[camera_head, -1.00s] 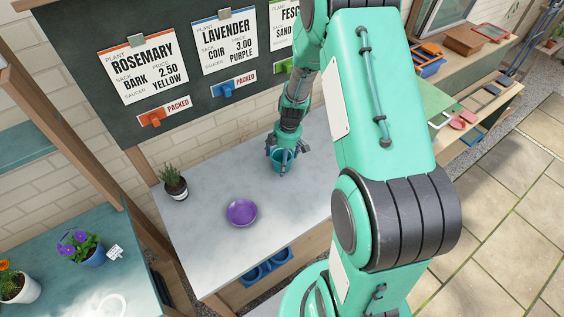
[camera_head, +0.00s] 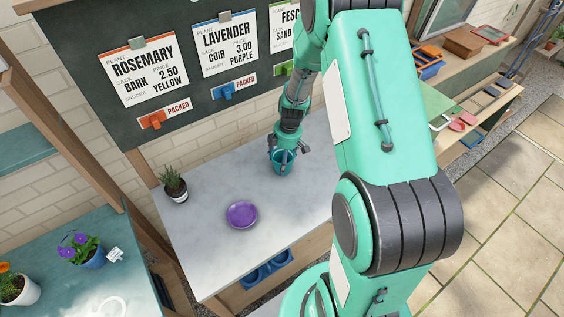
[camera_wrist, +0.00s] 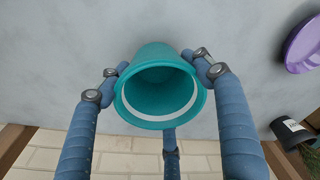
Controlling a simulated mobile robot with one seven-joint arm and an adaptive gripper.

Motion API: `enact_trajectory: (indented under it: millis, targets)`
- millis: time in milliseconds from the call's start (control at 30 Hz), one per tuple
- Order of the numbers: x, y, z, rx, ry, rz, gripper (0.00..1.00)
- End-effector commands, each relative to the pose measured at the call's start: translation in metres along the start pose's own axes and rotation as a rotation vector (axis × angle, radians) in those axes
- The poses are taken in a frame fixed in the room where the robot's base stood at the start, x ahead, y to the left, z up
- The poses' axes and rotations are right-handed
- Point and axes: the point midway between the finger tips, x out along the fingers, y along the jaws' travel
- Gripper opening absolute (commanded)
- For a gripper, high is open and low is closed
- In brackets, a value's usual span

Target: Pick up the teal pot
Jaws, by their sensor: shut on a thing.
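The teal pot (camera_head: 283,162) is on or just above the grey worktop, under my wrist; I cannot tell whether its base touches. My gripper (camera_head: 284,152) is shut on it from above. In the wrist view the pot (camera_wrist: 160,92) shows its open mouth, a pale ring inside the rim and an empty-looking inside. The blue fingers of my gripper (camera_wrist: 157,85) close round its rim from the left, right and below.
A purple saucer (camera_head: 242,214) lies on the worktop (camera_head: 215,190) left of the pot. A small potted plant (camera_head: 174,186) stands at the worktop's left edge. An order board (camera_head: 95,95) rises behind. The worktop between saucer and pot is clear.

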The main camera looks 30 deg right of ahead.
Motion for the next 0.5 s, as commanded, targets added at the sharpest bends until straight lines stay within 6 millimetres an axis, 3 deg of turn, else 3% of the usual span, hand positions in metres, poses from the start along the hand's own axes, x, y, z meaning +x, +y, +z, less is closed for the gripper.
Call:
enact_trajectory:
  millis: [200,500]
  targets:
    - [-0.029,0.002,-0.004,-0.001,0.001,0.004,0.39]
    - [-0.035,-0.049,0.009,-0.001,0.000,0.002,0.39]
